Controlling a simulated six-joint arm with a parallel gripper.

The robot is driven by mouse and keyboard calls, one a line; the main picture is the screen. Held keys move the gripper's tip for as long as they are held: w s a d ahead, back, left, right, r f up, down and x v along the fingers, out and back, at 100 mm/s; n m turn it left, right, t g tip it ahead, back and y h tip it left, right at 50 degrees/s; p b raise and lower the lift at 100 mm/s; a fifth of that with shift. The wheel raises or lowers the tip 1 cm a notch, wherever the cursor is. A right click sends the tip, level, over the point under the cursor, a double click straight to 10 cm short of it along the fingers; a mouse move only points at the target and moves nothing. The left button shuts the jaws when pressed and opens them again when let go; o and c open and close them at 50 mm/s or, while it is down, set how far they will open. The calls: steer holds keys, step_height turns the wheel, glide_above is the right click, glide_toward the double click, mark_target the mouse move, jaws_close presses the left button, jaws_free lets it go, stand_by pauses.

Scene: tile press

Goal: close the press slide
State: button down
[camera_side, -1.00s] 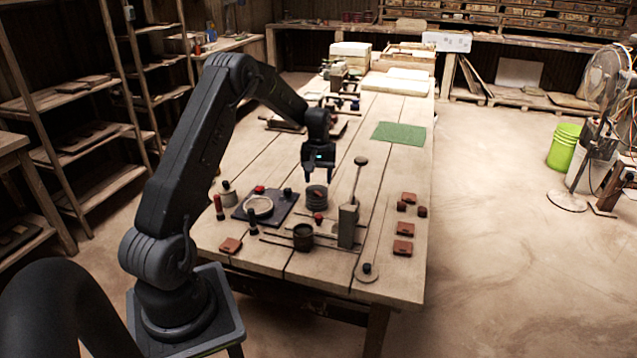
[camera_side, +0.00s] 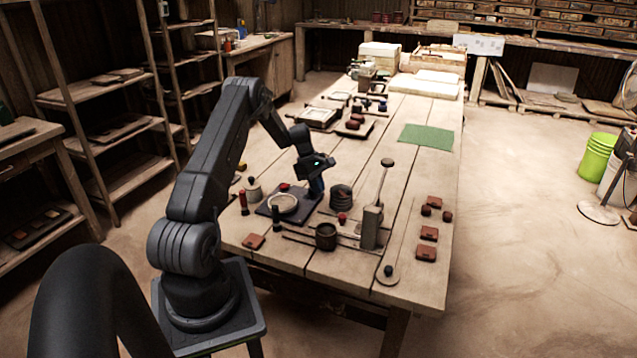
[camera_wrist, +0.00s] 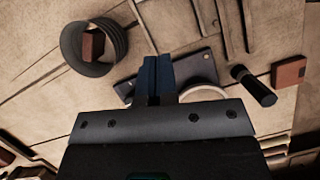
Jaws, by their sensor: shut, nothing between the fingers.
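In the side view, a dark flat plate (camera_side: 268,209) lies on the bench and bears a pale round disc (camera_side: 284,203) and a red knob (camera_side: 284,186). To its right, a grey upright block (camera_side: 371,228) with a tall lever (camera_side: 382,182) stands by thin rails (camera_side: 296,239). I cannot tell for sure which part is the press slide. My gripper (camera_side: 317,190) is shut and empty, pointing down at the plate's right edge. In the wrist view, the closed fingers (camera_wrist: 157,75) overlap the plate (camera_wrist: 193,60) beside the disc (camera_wrist: 203,92); contact is unclear.
A dark ribbed ring (camera_side: 341,197) stands just right of my gripper; the wrist view shows a brown block (camera_wrist: 93,44) inside it. A dark cup (camera_side: 326,237), a black handle (camera_wrist: 252,85) and red-brown tiles (camera_side: 428,233) are nearby. The green mat (camera_side: 426,136) is clear.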

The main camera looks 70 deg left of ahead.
mark_target(350, 227)
steer(key=x, duration=0.5)
steer(key=shift+d+f, duration=0.15)
steer(key=shift+f, duration=0.25)
steer(key=w+d, duration=0.1)
steer(key=d, duration=0.1)
steer(key=shift+w+d, duration=0.6)
steer(key=shift+d, duration=0.15)
steer(key=shift+w+d, duration=1.4)
steer(key=shift+d, duration=0.05)
steer(key=shift+f, duration=0.1)
